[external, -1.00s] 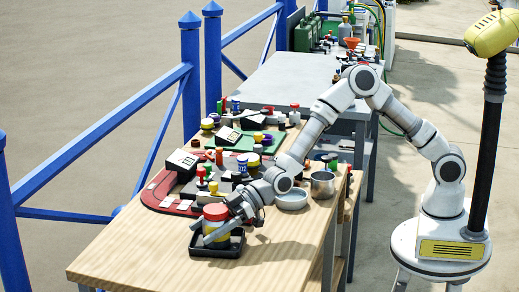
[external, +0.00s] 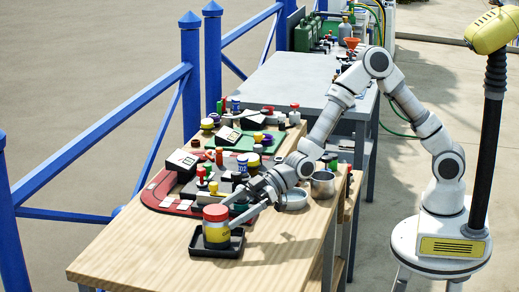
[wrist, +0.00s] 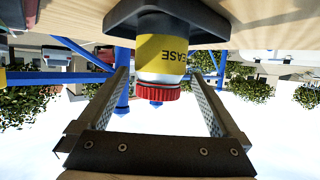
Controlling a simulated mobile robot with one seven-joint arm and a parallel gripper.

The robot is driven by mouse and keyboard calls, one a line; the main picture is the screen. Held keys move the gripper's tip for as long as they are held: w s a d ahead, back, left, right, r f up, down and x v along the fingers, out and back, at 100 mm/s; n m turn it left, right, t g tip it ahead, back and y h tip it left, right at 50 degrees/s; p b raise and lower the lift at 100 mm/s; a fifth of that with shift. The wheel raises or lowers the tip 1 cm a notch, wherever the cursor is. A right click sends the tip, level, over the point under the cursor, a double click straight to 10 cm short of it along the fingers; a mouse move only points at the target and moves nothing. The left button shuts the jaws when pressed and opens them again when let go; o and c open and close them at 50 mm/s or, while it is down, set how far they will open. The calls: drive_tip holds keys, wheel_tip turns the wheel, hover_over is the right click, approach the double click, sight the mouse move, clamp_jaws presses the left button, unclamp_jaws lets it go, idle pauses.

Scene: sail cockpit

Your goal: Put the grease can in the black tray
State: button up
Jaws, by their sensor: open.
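The grease can (external: 216,228) has a red lid and a yellow label. It stands upright in the black tray (external: 230,250) near the front of the wooden table. My gripper (external: 238,216) is open, with its fingers a little apart from the can on its right side. In the wrist view the picture is upside down. There the can (wrist: 160,60) stands in the black tray (wrist: 120,14), and the open fingers of my gripper (wrist: 160,90) lie to either side of it, with gaps between.
A red and grey board (external: 165,197) with several coloured knobs and small parts lies behind the tray. A metal bowl (external: 292,200) and a metal pot (external: 322,184) stand to the right, close to my arm. The front of the wooden table (external: 140,250) is clear.

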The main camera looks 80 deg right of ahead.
drive_tip(key=v, duration=0.5)
drive_tip(key=shift+w, duration=0.1)
drive_tip(key=s+d+r+m+h, duration=0.2)
drive_tip(key=s+d+r+h, duration=0.2)
drive_tip(key=d, duration=0.6)
drive_tip(key=s+d+r+m+h, duration=0.2)
drive_tip(key=s+d+r+h, duration=0.2)
drive_tip(key=d, duration=0.5)
drive_tip(key=s+d+r+m+g+h, duration=0.1)
drive_tip(key=s+d+r+m+g, duration=0.3)
drive_tip(key=s, duration=0.7)
drive_tip(key=s+d+f+m+h, duration=0.1)
drive_tip(key=s+d, duration=0.5)
drive_tip(key=s, duration=0.5)
wheel_tip(320, 180, up, 11)
drive_tip(key=p, duration=1)
drive_tip(key=shift+w+p, duration=0.25)
drive_tip(key=shift+p, duration=0.1)
drive_tip(key=shift+f, duration=0.15)
